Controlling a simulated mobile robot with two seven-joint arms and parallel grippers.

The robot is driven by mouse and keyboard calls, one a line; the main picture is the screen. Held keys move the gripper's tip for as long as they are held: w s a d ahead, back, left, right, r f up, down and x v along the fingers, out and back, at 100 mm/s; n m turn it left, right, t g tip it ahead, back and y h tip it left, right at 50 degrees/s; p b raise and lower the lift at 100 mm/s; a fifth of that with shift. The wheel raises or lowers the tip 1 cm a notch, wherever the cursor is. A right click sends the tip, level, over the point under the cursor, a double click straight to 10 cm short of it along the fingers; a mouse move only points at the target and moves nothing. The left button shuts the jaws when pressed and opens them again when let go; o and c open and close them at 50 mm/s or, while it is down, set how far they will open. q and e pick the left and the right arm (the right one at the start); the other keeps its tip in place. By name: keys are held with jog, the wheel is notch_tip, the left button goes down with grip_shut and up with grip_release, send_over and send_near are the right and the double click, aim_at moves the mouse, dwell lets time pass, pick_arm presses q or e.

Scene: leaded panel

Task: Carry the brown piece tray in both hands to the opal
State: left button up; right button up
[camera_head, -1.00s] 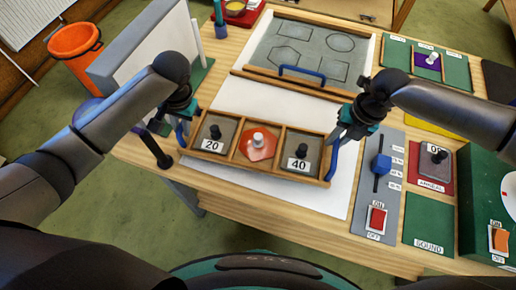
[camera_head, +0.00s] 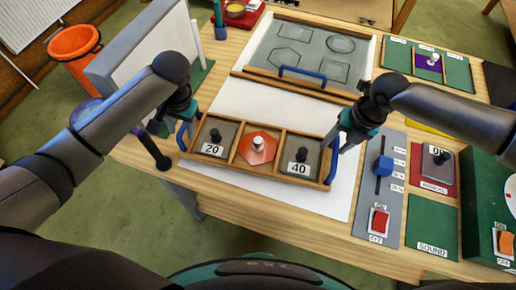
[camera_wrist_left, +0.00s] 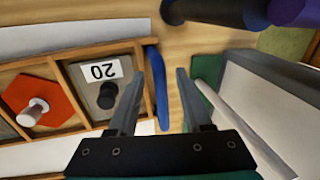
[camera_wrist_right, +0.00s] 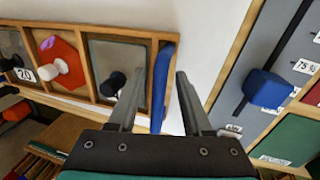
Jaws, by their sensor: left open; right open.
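The brown piece tray (camera_head: 262,167) is a wooden frame with three compartments on the white sheet in the head view. It holds a grey piece marked 20 (camera_head: 213,143), a red hexagon piece (camera_head: 257,149) and a grey piece marked 40 (camera_head: 299,160). A blue handle is at each end. My left gripper (camera_head: 188,118) is open at the left handle, which shows between its fingers in the left wrist view (camera_wrist_left: 160,88). My right gripper (camera_head: 345,138) is open at the right handle, which shows between its fingers in the right wrist view (camera_wrist_right: 162,85). I cannot identify the opal for certain.
A grey panel with outlined shapes (camera_head: 310,50) and a blue handle lies behind the tray. A slider panel (camera_head: 370,200) with a red switch stands to the right. A green board (camera_head: 456,72) with a purple patch lies at the upper right. White sheet is bare behind the tray.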

pick_arm(q)
notch_tip(320, 180, up, 11)
jog(key=d, duration=0.2)
jog(key=shift+s, duration=0.2)
pick_arm(e)
notch_tip(320, 180, up, 12)
jog(key=d, duration=0.2)
jog(key=shift+s+d, duration=0.15)
jog(key=shift+s, duration=0.05)
pick_arm(q)
jog(key=shift+s+f, duration=0.1)
jog(key=shift+f, duration=0.05)
pick_arm(e)
jog(key=shift+s+f, duration=0.1)
jog(key=shift+f, duration=0.1)
